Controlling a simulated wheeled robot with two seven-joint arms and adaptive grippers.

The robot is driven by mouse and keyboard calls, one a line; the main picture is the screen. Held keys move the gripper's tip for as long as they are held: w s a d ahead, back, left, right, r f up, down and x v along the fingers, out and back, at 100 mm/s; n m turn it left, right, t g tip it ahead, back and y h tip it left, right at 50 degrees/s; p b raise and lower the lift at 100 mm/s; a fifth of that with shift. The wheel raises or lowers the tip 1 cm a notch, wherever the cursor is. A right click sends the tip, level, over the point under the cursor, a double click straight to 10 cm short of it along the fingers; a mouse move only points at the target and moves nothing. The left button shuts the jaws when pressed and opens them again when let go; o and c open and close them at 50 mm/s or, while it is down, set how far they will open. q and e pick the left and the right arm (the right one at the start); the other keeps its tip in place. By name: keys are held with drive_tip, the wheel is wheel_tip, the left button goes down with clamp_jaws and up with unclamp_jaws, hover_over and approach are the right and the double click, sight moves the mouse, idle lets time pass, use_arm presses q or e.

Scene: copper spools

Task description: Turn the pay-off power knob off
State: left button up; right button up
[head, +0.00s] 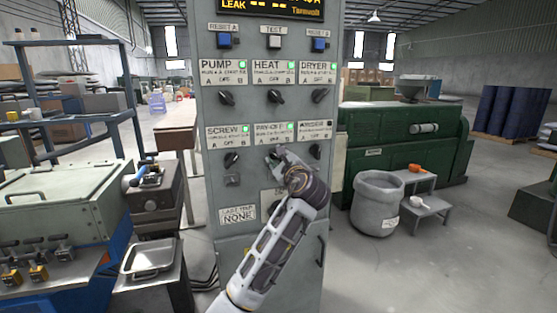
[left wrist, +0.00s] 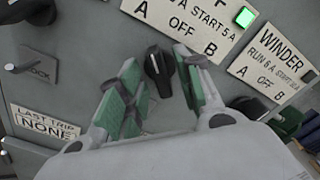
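The pay-off knob (left wrist: 157,72) is black and sits under the pay-off label (head: 273,134), whose green lamp is lit. In the left wrist view the knob stands between the green-padded fingers of my left gripper (left wrist: 162,86). The fingers are apart, with gaps visible beside the knob, so the gripper is open around it. In the head view my left gripper (head: 279,158) is at the panel and mostly hides this knob. The knob appears near upright, tilted slightly. My right gripper is in neither view.
The grey panel (head: 236,188) carries neighbouring knobs: screw (head: 232,159) on the left, winder (head: 315,151) on the right, and heat (head: 275,97) above. The winder knob (left wrist: 249,106) is close to my right-hand finger in the wrist view. A grey bin (head: 377,205) stands right of the panel.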

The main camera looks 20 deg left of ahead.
use_arm(q)
drive_tip(key=shift+w+a, duration=0.2)
drive_tip(key=c, duration=0.5)
clamp_jaws()
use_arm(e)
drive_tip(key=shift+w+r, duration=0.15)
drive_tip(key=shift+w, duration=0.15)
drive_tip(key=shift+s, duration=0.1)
